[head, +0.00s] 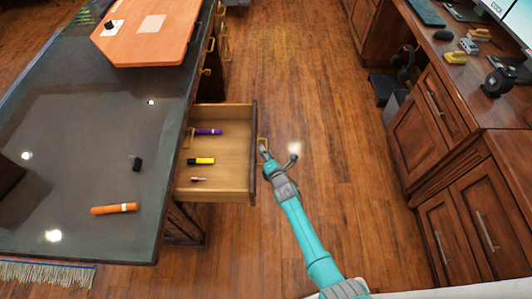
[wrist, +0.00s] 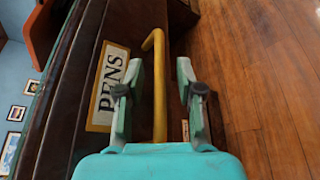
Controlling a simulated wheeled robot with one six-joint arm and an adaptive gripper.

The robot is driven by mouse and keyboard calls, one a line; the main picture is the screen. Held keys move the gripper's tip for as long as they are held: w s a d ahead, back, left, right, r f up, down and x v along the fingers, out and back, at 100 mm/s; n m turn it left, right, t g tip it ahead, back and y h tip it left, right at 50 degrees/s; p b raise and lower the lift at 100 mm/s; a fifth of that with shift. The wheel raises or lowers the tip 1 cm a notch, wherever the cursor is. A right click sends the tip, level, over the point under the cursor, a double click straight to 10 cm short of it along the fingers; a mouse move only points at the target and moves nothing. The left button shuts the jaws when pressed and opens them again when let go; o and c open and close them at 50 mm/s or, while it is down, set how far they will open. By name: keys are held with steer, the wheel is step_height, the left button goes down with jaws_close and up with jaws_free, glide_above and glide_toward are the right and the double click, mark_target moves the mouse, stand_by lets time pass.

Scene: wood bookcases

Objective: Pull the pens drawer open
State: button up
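The pens drawer (head: 235,150) stands pulled out from the dark-topped desk in the head view. A purple marker (head: 207,132), a yellow marker (head: 201,161) and a small pinkish item (head: 198,179) lie in it. Its front carries a PENS label (wrist: 107,87) in the wrist view. The brass handle (wrist: 159,90) also shows in the head view (head: 261,142). My gripper (head: 278,154) is at the drawer front. In the wrist view, its fingers (wrist: 160,68) are spread on both sides of the handle, with gaps visible.
The desk top (head: 100,130) holds an orange board (head: 150,35), an orange marker (head: 114,208) and a small black item (head: 137,164). A wood cabinet (head: 450,150) with items on top stands at right. Wood floor between is clear.

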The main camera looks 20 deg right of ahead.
steer(key=v, duration=1.2)
steer(key=shift+s+a, duration=0.1)
stand_by(0.6)
steer(key=s+r+m, duration=0.3)
steer(key=s+m, duration=0.3)
steer(key=s, duration=0.7)
steer(key=s+r+m, duration=0.3)
steer(key=s+m, duration=0.3)
steer(key=s, duration=0.6)
steer(key=s+r+m, duration=1.2)
steer(key=s+r, duration=0.4)
steer(key=r, duration=0.3)
steer(key=shift+s+r+m+g+h, duration=0.2)
steer(key=shift+r+m+g+h, duration=0.1)
steer(key=shift+m, duration=0.1)
